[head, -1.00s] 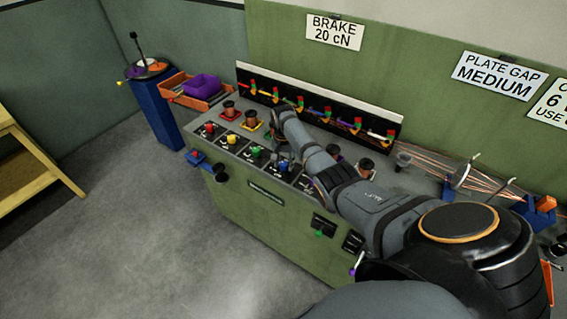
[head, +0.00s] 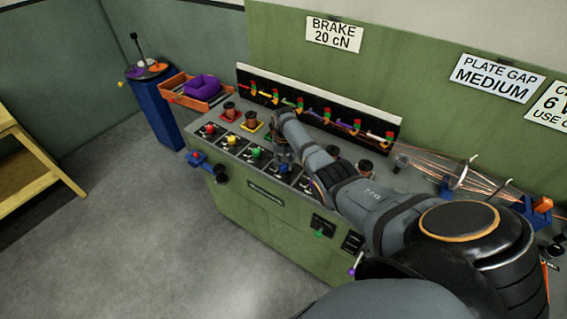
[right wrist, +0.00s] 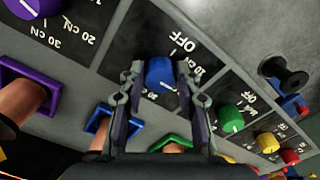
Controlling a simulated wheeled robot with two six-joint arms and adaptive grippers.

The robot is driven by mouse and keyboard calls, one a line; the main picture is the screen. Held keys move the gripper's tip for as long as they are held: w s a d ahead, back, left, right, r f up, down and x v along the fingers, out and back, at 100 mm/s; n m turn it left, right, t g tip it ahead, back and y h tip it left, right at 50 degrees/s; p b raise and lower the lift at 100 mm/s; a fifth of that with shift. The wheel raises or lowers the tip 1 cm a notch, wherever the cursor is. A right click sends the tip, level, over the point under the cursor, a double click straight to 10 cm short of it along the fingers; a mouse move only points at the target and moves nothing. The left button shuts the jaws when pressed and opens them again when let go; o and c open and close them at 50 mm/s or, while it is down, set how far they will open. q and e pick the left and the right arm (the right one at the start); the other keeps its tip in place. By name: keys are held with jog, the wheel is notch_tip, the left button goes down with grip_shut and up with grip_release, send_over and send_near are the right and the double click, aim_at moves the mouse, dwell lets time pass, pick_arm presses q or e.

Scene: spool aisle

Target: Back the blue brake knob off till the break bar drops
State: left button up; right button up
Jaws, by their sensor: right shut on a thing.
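The blue brake knob (right wrist: 161,75) sits on a black dial plate marked OFF and cN values. In the right wrist view a white pointer mark shows on its face, away from OFF. My right gripper (right wrist: 160,72) is shut on this knob, with one finger on each side. In the head view the blue knob (head: 284,168) shows just below my right gripper (head: 283,157). A row of small coloured bars runs along the black back panel (head: 310,108). My forearm covers part of the bench, and I cannot tell how the blue channel's bar stands. My left gripper is not in view.
Green (right wrist: 230,119), yellow (right wrist: 267,142) and purple (right wrist: 35,8) knobs flank the blue one closely. Copper spools stand behind the knobs. Floor (head: 130,230) in front is clear.

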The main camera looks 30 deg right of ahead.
aim_at(284, 165)
jog(key=n, duration=0.4)
jog(key=shift+d+n+p, duration=0.1)
jog(key=shift+n+p, duration=0.2)
jog(key=shift+p, duration=0.05)
jog(key=shift+n, duration=2.6)
jog(key=o, duration=1.2)
jog(key=shift+c, duration=0.2)
notch_tip(284, 165, up, 12)
